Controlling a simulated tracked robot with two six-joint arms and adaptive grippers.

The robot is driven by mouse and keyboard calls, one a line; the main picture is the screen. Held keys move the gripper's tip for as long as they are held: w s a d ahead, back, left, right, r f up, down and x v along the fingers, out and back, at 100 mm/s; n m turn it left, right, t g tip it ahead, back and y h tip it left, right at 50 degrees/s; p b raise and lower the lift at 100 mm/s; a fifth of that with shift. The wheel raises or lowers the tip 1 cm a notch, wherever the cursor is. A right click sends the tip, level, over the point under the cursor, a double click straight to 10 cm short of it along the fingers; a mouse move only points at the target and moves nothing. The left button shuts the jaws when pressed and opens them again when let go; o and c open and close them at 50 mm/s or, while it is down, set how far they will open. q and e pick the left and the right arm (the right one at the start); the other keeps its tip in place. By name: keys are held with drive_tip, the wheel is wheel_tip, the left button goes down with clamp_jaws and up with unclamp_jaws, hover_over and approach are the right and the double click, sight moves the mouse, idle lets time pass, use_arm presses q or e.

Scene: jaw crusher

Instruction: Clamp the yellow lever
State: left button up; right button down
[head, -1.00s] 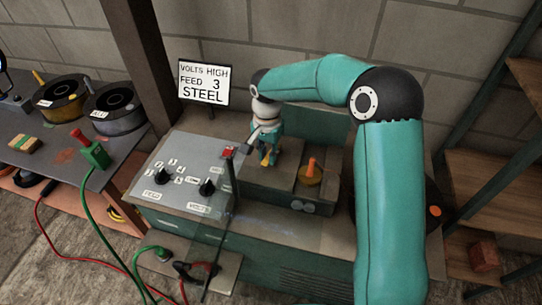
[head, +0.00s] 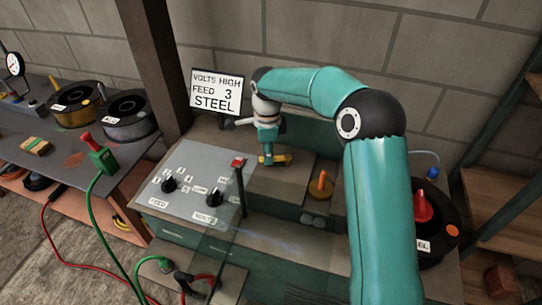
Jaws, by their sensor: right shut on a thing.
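My right arm reaches over the green machine from the right. My right gripper (head: 267,154) points down and is shut on the yellow lever (head: 282,159). The lever lies about level, with its end showing to the right of the fingers; the rest is hidden by the gripper. My left gripper is not in view.
An orange peg (head: 321,182) stands to the right. A sign (head: 217,92) reads VOLTS HIGH, FEED 3, STEEL. Spools sit on the left bench.

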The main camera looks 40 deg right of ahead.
drive_tip(key=shift+w+d+r+m, duration=0.1)
drive_tip(key=shift+w+d+m, duration=0.2)
drive_tip(key=shift+m, duration=0.45)
drive_tip(key=shift+w+d+r+m, duration=0.1)
drive_tip(key=shift+w+d+m, duration=0.2)
drive_tip(key=shift+m, duration=0.5)
drive_tip(key=shift+w+d+m, duration=0.15)
drive_tip(key=shift+w+m, duration=0.25)
drive_tip(key=shift+m, duration=0.35)
drive_tip(key=c, duration=1)
unclamp_jaws()
drive_tip(key=shift+f, duration=0.1)
drive_tip(key=shift+c, duration=0.2)
wheel_tip(320, 180, up, 12)
drive_tip(key=shift+f, duration=0.1)
